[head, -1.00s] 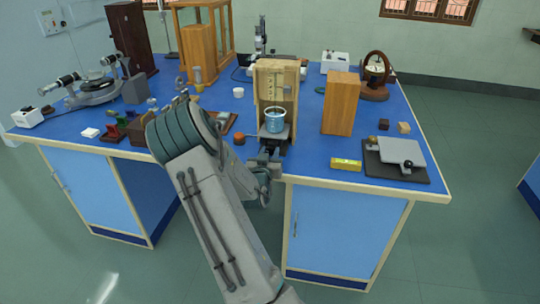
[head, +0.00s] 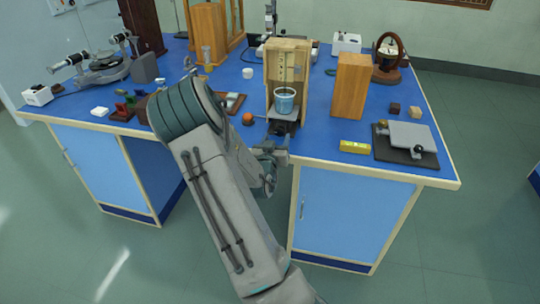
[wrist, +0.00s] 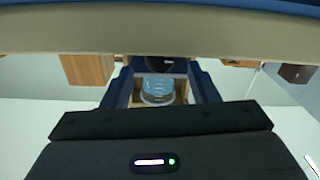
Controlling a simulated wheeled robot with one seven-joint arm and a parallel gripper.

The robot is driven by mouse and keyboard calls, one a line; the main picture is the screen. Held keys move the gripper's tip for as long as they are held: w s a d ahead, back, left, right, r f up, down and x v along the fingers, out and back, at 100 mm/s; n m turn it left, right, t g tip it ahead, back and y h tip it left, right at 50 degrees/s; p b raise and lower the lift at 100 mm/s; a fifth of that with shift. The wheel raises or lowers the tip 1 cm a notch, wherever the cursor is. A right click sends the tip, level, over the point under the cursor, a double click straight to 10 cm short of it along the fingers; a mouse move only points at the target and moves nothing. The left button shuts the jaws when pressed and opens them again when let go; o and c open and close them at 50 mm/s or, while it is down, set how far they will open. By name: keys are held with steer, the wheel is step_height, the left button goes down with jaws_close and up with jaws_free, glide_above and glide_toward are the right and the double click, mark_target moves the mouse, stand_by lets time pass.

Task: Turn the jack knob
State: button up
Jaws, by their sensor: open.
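The lab jack (head: 284,127) is a small dark stand at the front edge of the blue bench. It sits at the foot of an open wooden stand (head: 270,85), under a blue beaker (head: 285,102). The knob cannot be made out separately in the head view. My gripper (head: 271,155) is just in front of the bench edge, close to the jack. In the wrist view, which is upside down, my open fingers (wrist: 161,88) frame the beaker (wrist: 158,86). A dark part of the jack (wrist: 155,65) shows between them. Nothing is held.
An orange ball (head: 248,119) lies left of the jack. A wooden box (head: 350,87) stands to its right. A yellow block (head: 354,147) and a grey plate on a dark board (head: 405,140) lie near the front right edge. The bench edge (head: 345,163) runs close to my gripper.

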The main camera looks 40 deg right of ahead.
steer(key=v, duration=1)
steer(key=shift+s+a+b, duration=0.2)
steer(key=shift+a+b, duration=0.05)
steer(key=shift+b, duration=0.15)
